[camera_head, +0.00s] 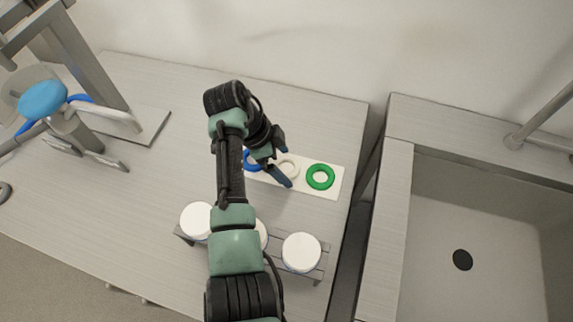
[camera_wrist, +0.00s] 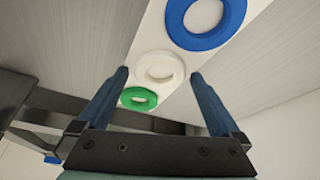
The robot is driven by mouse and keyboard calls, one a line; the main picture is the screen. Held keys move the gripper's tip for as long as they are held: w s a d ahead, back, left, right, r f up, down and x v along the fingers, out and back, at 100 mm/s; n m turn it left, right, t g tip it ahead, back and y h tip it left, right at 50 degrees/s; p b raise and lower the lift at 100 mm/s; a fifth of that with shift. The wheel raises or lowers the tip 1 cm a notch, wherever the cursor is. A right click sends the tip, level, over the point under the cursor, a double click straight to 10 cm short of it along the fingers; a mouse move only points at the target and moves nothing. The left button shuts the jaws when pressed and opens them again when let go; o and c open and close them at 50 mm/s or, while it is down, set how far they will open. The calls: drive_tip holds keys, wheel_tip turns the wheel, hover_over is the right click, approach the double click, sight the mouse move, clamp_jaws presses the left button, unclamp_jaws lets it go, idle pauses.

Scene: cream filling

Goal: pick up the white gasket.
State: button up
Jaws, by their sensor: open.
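The white gasket (camera_wrist: 181,69) is a thick white ring lying on a white board (camera_wrist: 152,27), between a blue ring (camera_wrist: 229,36) and a green ring (camera_wrist: 128,100). In the wrist view the white gasket shows between my open fingers, beyond their tips. My gripper (camera_wrist: 160,76) is empty. In the head view my gripper (camera_head: 286,167) is over the board, and the white gasket (camera_head: 294,168) is partly hidden behind its fingers. The green ring (camera_head: 320,176) lies to the right and the blue ring (camera_head: 250,160) is partly covered by my arm.
In front of the board stands a low rack (camera_head: 314,273) with white round-topped jars (camera_head: 301,252), partly behind my arm. A machine with a blue round top (camera_head: 43,99) stands at the left. A sink (camera_head: 475,220) is at the right, beyond a gap. The table's middle left is clear.

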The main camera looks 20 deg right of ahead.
drive_tip(key=c, duration=1.2)
